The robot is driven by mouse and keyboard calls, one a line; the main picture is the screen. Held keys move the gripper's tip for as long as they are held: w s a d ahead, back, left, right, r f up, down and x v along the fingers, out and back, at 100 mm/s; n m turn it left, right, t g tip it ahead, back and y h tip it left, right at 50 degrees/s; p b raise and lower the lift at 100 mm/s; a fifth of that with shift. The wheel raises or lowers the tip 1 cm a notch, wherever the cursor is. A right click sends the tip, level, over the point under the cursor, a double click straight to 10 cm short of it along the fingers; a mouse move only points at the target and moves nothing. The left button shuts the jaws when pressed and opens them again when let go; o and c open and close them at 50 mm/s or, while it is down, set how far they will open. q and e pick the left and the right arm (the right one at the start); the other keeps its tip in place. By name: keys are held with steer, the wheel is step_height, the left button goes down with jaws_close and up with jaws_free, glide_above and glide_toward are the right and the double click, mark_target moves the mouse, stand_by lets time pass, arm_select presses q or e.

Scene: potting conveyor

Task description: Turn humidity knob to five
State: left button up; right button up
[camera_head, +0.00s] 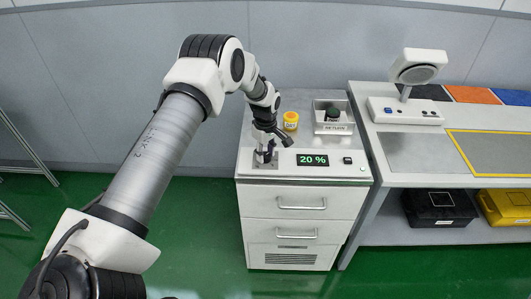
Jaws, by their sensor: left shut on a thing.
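My left arm comes in from the left and reaches down to the top of the white drawer cabinet (244,178). My left gripper (266,156) is at the left of the cabinet's front panel, shut on the humidity knob, which is mostly hidden by the fingers. I cannot read the knob's scale or pointer. The display (312,160) right of the gripper reads "20 %" in green. My right gripper is not in view.
A yellow jar (290,121) and a metal tray (333,128) holding a dark-topped item stand behind the panel. A small black switch (347,160) is right of the display. A bench (415,153) with a white lamp-like device (418,73) adjoins at right.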

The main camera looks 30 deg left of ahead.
arm_select(q)
steer(key=shift+s+f+m, duration=0.1)
steer(key=shift+f+m, duration=0.15)
steer(key=shift+m, duration=0.05)
steer(key=m+b, duration=0.1)
steer(key=m, duration=0.2)
steer(key=shift+b, duration=0.3)
steer(key=m+b, duration=0.1)
steer(key=m, duration=0.4)
steer(key=shift+s+f+b, duration=0.1)
steer(key=shift+b, duration=0.25)
steer(key=m+b, duration=0.1)
steer(key=m, duration=0.3)
steer(key=shift+m, duration=0.4)
steer(key=m+b, duration=0.1)
steer(key=m, duration=0.3)
